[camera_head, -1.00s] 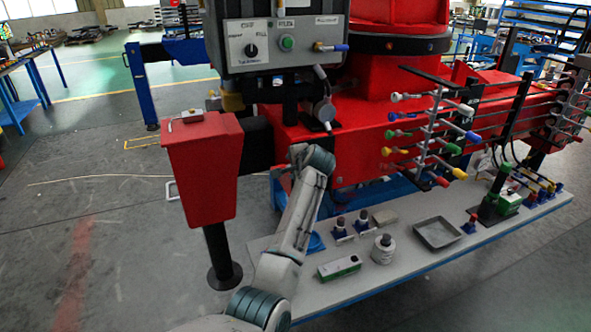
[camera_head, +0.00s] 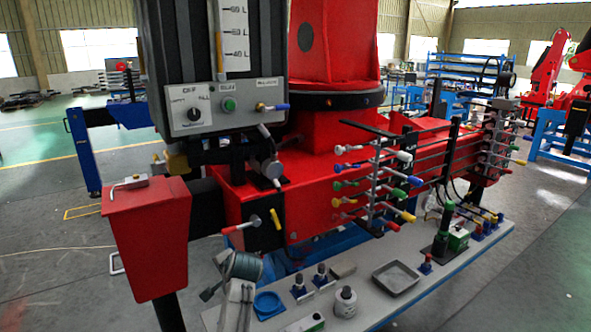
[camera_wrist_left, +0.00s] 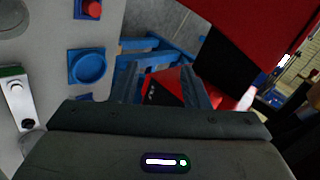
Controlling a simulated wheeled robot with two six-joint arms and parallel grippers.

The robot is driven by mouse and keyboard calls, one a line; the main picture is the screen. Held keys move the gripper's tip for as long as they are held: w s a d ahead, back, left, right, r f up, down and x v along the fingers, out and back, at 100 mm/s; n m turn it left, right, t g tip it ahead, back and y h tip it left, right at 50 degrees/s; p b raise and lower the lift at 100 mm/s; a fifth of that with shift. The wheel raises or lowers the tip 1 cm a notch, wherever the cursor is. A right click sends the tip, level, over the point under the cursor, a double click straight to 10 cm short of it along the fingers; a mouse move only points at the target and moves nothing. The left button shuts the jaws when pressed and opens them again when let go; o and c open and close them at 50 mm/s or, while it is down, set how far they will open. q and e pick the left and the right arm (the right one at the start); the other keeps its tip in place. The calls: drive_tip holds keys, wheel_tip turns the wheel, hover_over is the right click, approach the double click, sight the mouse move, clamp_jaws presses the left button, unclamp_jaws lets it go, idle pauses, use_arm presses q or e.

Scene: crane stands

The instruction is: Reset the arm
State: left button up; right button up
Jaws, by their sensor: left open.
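My left arm (camera_head: 242,268) rises from the bottom of the head view, its teal joint over the near left end of the grey bench (camera_head: 385,255). In the left wrist view my left gripper (camera_wrist_left: 160,118) is a dark body across the bottom, open, with nothing seen held. The blue round dish (camera_wrist_left: 88,68) on the bench lies beyond it to the left; it also shows in the head view (camera_head: 268,304). My right gripper is not in view.
The red crane stand (camera_head: 320,190) with its levers (camera_head: 375,185) rises behind the bench. A red box (camera_head: 147,235) on a post stands at left. Floor at far left is open.

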use_arm(q)
drive_tip(key=s+a+f+n+g+h, duration=0.1)
drive_tip(key=s+a+f, duration=0.1)
drive_tip(key=s+f, duration=0.35)
drive_tip(key=s+a+f+n, duration=0.2)
drive_tip(key=s+f, duration=0.1)
drive_tip(key=s, duration=0.6)
drive_tip(key=s+a+f+n+g+h, duration=0.15)
drive_tip(key=s+f, duration=0.25)
drive_tip(key=s, duration=0.4)
drive_tip(key=s+r+n+g+h, duration=0.1)
drive_tip(key=s+n+g+h, duration=0.15)
drive_tip(key=s, duration=2.25)
wheel_tip(320, 180, down, 33)
drive_tip(key=a+b, duration=0.2)
drive_tip(key=a, duration=0.1)
drive_tip(key=s+f+n+g+b, duration=0.1)
drive_tip(key=s+f+b, duration=0.1)
drive_tip(key=s+f, duration=1.6)
wheel_tip(320, 180, down, 2)
drive_tip(key=shift+s+a+f+g, duration=0.15)
drive_tip(key=shift+s+a+g, duration=0.15)
drive_tip(key=shift+s+a, duration=0.1)
